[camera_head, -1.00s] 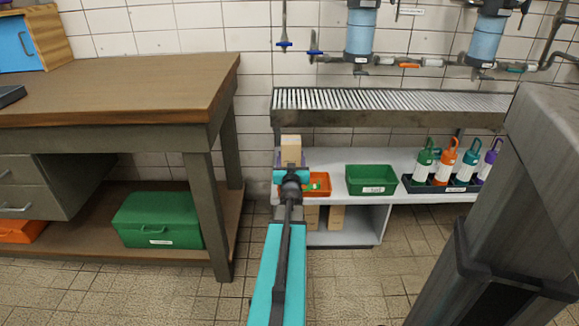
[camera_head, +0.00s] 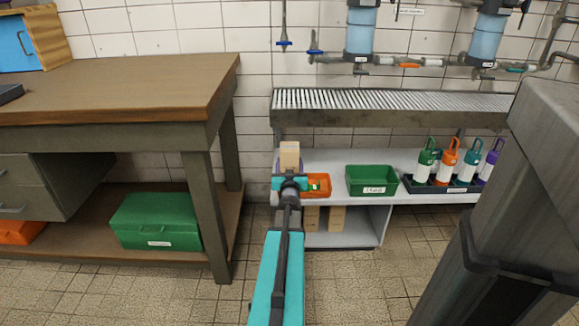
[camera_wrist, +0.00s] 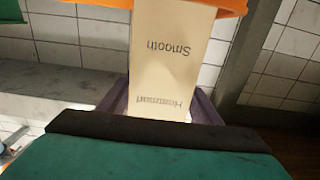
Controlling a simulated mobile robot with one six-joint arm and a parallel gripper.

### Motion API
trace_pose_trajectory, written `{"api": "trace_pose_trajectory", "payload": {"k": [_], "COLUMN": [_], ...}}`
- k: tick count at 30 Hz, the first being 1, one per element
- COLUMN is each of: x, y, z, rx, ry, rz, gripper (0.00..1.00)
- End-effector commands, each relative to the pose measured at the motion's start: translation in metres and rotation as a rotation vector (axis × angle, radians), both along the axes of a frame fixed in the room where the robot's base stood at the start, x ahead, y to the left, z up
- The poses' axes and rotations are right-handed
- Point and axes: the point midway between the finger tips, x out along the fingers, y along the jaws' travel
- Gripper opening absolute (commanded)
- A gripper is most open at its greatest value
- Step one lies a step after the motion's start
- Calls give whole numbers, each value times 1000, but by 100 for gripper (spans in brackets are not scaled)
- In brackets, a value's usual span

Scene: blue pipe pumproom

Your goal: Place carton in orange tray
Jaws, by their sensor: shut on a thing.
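A beige carton (camera_head: 289,152) stands up in my gripper (camera_head: 289,168), in front of the left end of the shelf unit. In the wrist view the carton (camera_wrist: 178,52) has dark upside-down lettering, and the grey-purple fingers are shut around its near end. The orange tray (camera_head: 322,193) is on the white shelf just right of my gripper, partly hidden by it, with something small and green in it. An orange rim of this tray (camera_wrist: 95,4) shows behind the carton at the top of the wrist view. The carton appears apart from the shelf.
A green tray (camera_head: 372,188) stands right of the orange tray. Several spray bottles (camera_head: 448,160) stand in a dark rack further right. A metal grate (camera_head: 390,100) overhangs the shelf. Small boxes (camera_head: 336,217) sit below. A wooden workbench (camera_head: 120,90) is at left, a grey column (camera_head: 545,150) at right.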

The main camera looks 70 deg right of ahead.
Motion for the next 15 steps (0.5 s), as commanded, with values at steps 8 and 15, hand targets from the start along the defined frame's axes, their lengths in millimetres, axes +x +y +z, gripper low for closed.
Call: {"api": "trace_pose_trajectory", "payload": {"k": [8, 15], "x": [1, 1], "y": [0, 1], "z": [0, -5], "rx": [-2, -1], "ry": [-1, -2], "rz": [1, 1], "gripper": [31, 31]}}
